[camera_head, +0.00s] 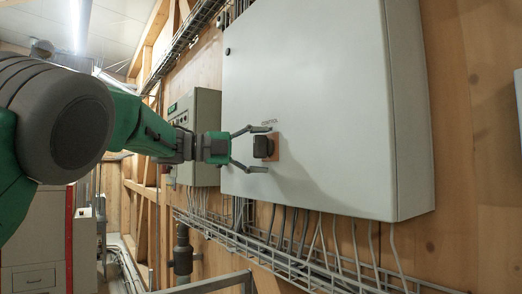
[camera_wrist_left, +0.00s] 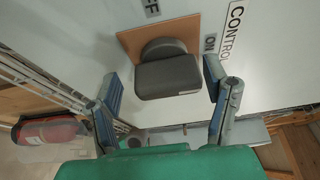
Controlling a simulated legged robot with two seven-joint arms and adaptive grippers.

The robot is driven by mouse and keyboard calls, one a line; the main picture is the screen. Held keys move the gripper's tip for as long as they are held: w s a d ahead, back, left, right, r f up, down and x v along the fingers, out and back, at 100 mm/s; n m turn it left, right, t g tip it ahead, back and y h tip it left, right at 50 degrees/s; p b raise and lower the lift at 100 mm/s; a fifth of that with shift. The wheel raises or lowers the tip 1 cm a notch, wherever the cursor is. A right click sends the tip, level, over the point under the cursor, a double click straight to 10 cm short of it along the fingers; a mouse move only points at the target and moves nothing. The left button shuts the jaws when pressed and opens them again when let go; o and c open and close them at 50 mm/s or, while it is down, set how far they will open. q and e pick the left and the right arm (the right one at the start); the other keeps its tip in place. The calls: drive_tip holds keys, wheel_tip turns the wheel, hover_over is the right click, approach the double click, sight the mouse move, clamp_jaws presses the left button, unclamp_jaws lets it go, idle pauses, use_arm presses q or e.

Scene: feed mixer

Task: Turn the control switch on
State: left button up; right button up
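The control switch (camera_head: 263,147) is a dark knob on an orange-brown plate, low on the front of a large grey cabinet (camera_head: 320,90). In the left wrist view the switch (camera_wrist_left: 168,78) shows close up, with OFF and ON labels and a CONTROL label (camera_wrist_left: 231,32) by its plate. My left gripper (camera_head: 258,149) is open, its fingers on either side of the knob. In the left wrist view the fingers (camera_wrist_left: 163,95) stand apart from the knob with gaps on both sides. My right gripper is not in view.
A smaller grey box (camera_head: 195,130) hangs behind the gripper on the wooden wall. A wire cable tray (camera_head: 290,262) with several cables runs below the cabinet. A metal rail (camera_head: 215,284) is at the bottom. A red cylinder (camera_wrist_left: 48,131) shows at lower left in the wrist view.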

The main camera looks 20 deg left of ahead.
use_arm(q)
drive_tip(key=shift+r, duration=0.15)
drive_tip(key=shift+s+a, duration=0.2)
drive_tip(key=shift+a, duration=0.1)
drive_tip(key=v, duration=1.1)
drive_tip(key=shift+a, duration=0.25)
drive_tip(key=shift+d, duration=0.1)
